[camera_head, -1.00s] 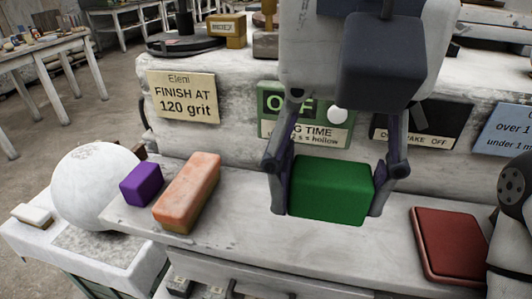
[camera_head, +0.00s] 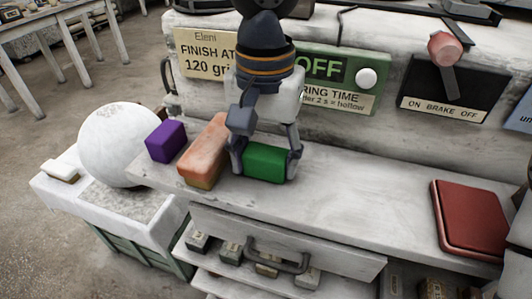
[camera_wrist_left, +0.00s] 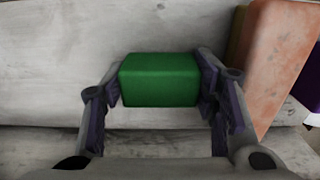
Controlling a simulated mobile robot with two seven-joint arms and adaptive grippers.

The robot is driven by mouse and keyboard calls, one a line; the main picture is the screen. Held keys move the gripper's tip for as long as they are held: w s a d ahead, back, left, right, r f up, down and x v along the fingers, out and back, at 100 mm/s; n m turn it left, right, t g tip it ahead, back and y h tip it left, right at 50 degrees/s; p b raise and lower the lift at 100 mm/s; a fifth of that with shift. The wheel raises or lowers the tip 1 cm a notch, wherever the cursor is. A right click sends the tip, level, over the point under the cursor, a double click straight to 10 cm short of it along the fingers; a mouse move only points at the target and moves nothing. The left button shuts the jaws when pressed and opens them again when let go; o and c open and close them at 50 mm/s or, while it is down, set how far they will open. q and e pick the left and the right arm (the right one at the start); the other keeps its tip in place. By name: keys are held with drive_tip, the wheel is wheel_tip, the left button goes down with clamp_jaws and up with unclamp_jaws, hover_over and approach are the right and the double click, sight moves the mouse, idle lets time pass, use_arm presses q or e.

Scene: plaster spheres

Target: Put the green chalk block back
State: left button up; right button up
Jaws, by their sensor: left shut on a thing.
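The green chalk block (camera_head: 264,163) is between the fingers of my left gripper (camera_head: 266,160), which is shut on it. The block is at the white shelf (camera_head: 345,205), just right of an orange block (camera_head: 205,150). I cannot tell whether its underside touches the shelf. In the left wrist view the green block (camera_wrist_left: 160,80) sits between both fingers (camera_wrist_left: 163,88), with the orange block (camera_wrist_left: 277,60) to the right. My right gripper does not show.
A purple block (camera_head: 166,141) stands left of the orange one. A white sphere (camera_head: 122,143) is at the left. A red case (camera_head: 468,219) lies at the shelf's right end. A drawer handle (camera_head: 278,258) is below. The shelf's middle is clear.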

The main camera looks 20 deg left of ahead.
sight(266, 154)
use_arm(q)
drive_tip(key=o, duration=1.3)
drive_tip(key=shift+f, duration=0.1)
wheel_tip(266, 154, up, 12)
drive_tip(key=shift+r, duration=0.2)
